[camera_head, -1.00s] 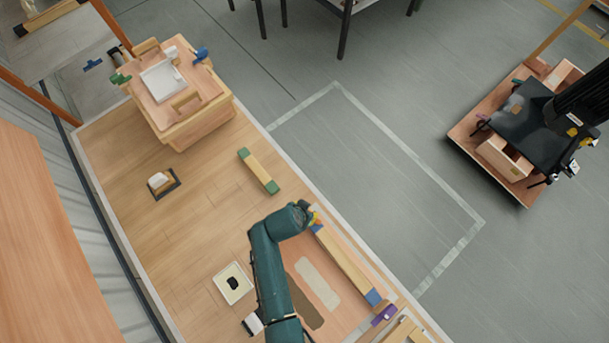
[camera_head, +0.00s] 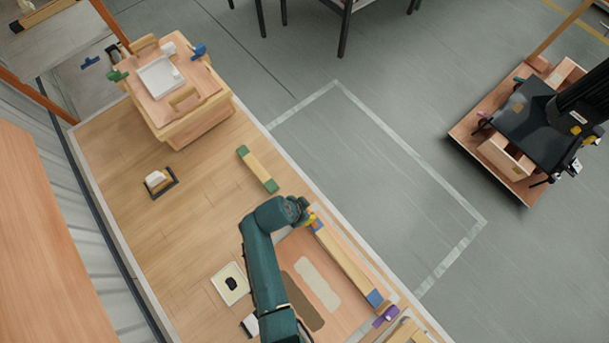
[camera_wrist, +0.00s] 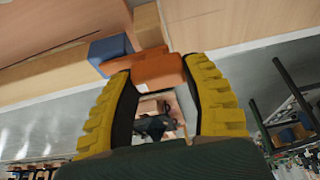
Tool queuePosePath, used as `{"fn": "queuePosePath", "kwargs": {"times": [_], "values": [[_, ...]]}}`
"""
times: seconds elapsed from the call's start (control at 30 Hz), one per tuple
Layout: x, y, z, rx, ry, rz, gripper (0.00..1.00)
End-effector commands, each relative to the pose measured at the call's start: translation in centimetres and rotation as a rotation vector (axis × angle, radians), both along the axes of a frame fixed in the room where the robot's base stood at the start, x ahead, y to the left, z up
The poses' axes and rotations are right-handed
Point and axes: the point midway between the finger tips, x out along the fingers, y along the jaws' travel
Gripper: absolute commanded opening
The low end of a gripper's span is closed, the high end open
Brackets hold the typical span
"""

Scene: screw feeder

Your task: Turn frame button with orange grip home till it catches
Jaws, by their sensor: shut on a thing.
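My gripper (camera_head: 311,216) is at the far end of a wooden bar with blue ends (camera_head: 345,263), on the frame with the tan and brown patches. In the wrist view, the yellow fingers of my gripper (camera_wrist: 163,75) are closed around the orange grip (camera_wrist: 158,69), a block between the fingertips. A blue end block (camera_wrist: 109,49) of the bar sits just left of the orange grip. The button under the grip is hidden by the grip and the fingers. In the head view, the orange grip is mostly hidden by my gripper.
A purple part (camera_head: 385,316) stands near the bar's other end. A white square dish (camera_head: 230,284) lies left of my arm. A bar with green ends (camera_head: 258,169) and a wooden box stand (camera_head: 195,125) are further back. The table between them is mostly clear.

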Motion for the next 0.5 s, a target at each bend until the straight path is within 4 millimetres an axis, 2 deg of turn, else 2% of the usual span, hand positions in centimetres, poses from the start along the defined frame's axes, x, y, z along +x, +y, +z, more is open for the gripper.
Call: {"fn": "queuePosePath", "kwargs": {"times": [0.1, 0.13, 0.27, 0.5], "values": [[-0.23, -0.03, -0.30, 0.002, 0.005, -0.002, 0.14], [-0.22, -0.03, -0.30, 0.002, 0.005, -0.002, 0.54], [-0.17, -0.03, -0.22, 0.001, 0.003, -0.001, 0.78], [-0.07, -0.01, -0.08, 0.001, 0.001, 0.000, 0.78]]}}
